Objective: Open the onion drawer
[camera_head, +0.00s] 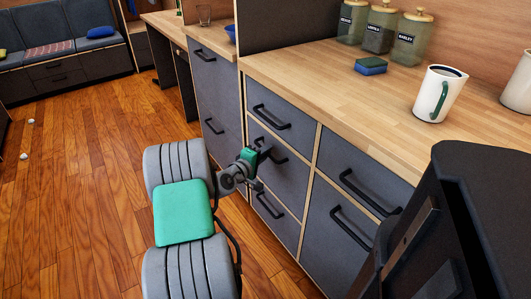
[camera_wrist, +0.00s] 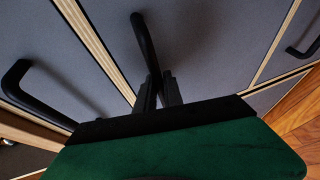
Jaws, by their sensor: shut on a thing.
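The grey counter unit has several drawers with black bar handles, and no onion label shows on them. My gripper (camera_head: 262,158) is at the middle drawer (camera_head: 290,178) of the narrow column, shut on its black handle (camera_head: 276,158). In the wrist view my dark fingers (camera_wrist: 159,92) close around the lower end of the handle (camera_wrist: 145,42). The front of this drawer (camera_wrist: 195,45) looks flush with its neighbours, so it appears shut. The fingertips are partly hidden behind my gripper's green body.
A top drawer (camera_head: 278,115) and a bottom drawer (camera_head: 272,215) sit above and below, with wider drawers (camera_head: 350,172) to the right.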

